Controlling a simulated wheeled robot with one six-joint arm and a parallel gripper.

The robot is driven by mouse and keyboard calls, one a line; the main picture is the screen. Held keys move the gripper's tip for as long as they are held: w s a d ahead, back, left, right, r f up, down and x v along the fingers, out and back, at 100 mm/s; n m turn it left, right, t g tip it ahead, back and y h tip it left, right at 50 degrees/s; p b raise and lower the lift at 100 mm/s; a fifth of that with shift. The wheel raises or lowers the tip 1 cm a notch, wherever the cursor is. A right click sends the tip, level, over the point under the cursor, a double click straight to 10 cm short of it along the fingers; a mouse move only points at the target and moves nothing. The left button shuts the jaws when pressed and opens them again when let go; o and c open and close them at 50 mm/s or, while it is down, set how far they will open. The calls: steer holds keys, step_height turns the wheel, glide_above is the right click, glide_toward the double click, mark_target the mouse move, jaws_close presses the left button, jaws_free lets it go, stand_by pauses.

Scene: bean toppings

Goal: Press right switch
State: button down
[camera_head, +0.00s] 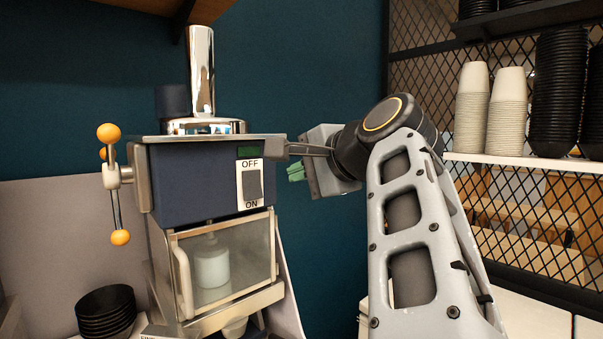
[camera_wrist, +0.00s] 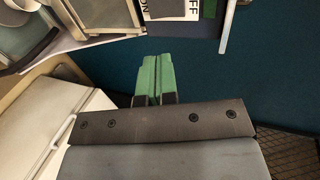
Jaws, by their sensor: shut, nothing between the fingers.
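The switch (camera_head: 253,185) is a grey rocker on a white plate marked OFF above and ON below. It sits at the upper right of the dark blue machine front (camera_head: 195,182). Part of the white plate (camera_wrist: 188,8) shows at the top edge of the wrist view, with a green patch beside it. My gripper (camera_head: 293,172) is to the right of the machine, apart from the switch. Its green fingers (camera_wrist: 152,75) are pressed together with nothing between them. In the head view only part of the fingers shows beside the grey gripper body.
The machine has a glass door (camera_head: 226,258) with a white container behind it and a lever with orange knobs (camera_head: 120,237) on the left. Black bowls (camera_head: 105,312) are stacked at lower left. A shelf (camera_head: 520,162) with cup stacks stands at right.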

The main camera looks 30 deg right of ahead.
steer(key=shift+s+f+g+b, duration=0.2)
steer(key=shift+f+g+b, duration=0.2)
steer(key=shift+f+b, duration=0.6)
steer(key=shift+r, duration=0.2)
steer(key=p, duration=0.2)
glide_toward(255, 198)
steer(key=x, duration=0.5)
steer(key=shift+w+f, duration=0.15)
steer(key=shift+f, duration=0.1)
steer(key=shift+p+x, duration=0.3)
steer(key=shift+x, duration=0.55)
steer(key=shift+w+r, duration=0.1)
steer(key=shift+r, duration=0.05)
